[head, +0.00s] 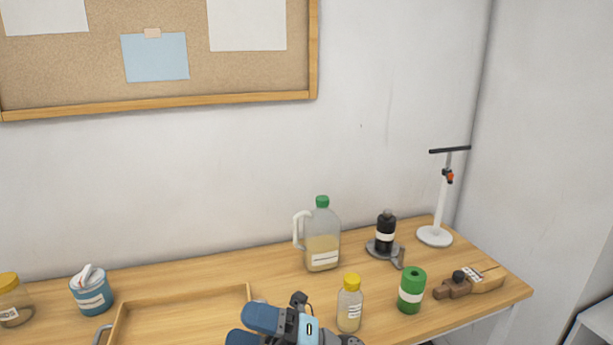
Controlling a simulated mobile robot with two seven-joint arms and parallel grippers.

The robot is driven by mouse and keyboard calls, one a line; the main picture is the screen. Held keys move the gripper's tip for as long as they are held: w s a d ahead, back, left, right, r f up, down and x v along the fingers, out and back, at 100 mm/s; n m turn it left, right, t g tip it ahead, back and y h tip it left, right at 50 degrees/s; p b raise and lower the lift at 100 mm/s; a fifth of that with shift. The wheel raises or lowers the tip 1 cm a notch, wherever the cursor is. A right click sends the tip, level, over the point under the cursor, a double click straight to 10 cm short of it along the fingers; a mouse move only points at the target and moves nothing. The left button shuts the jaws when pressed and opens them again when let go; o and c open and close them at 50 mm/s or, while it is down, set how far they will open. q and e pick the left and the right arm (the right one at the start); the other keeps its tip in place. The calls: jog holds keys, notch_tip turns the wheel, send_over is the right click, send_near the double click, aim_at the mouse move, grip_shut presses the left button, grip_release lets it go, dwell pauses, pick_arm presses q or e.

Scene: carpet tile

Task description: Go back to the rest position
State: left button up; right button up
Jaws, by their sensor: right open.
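My right gripper (252,328) shows at the bottom centre of the head view, with blue fingers pointing left. It is open, and I see nothing between its fingers. It is over or just in front of the right part of a wooden tray (180,300); its height above the tray is hard to tell. My left gripper is not in view.
On the wooden table, a yellow-capped bottle (349,308) stands just right of my right gripper. Behind are a green-capped jug (322,245) and a black bottle (386,232). A green cylinder (411,290), wooden block tool (472,282) and white stand (436,236) are right. A blue tub (91,295) and jar (12,302) are left.

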jog(key=w+d+f+m+t+h, duration=0.1)
jog(key=d+f+m+t+h, duration=1.55)
jog(key=m, duration=1.05)
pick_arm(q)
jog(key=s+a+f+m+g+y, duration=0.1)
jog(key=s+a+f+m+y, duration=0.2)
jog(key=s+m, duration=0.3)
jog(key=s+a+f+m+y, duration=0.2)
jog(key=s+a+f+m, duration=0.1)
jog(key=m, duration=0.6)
pick_arm(e)
jog(key=s+d+f+m+g+h, duration=0.25)
jog(key=s+d+f+m, duration=0.2)
jog(key=s+f, duration=0.3)
jog(key=s+d+f+m+g+h, duration=0.1)
jog(key=s+d+f+m+g, duration=0.25)
jog(key=s+d+f, duration=0.45)
pick_arm(q)
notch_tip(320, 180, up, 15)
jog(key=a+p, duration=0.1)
jog(key=p, duration=1.8)
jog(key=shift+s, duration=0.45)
pick_arm(e)
notch_tip(320, 180, up, 14)
jog(key=shift+w+a+r+t, duration=0.15)
jog(key=shift+a+r+t, duration=0.05)
jog(key=shift+a+t, duration=0.25)
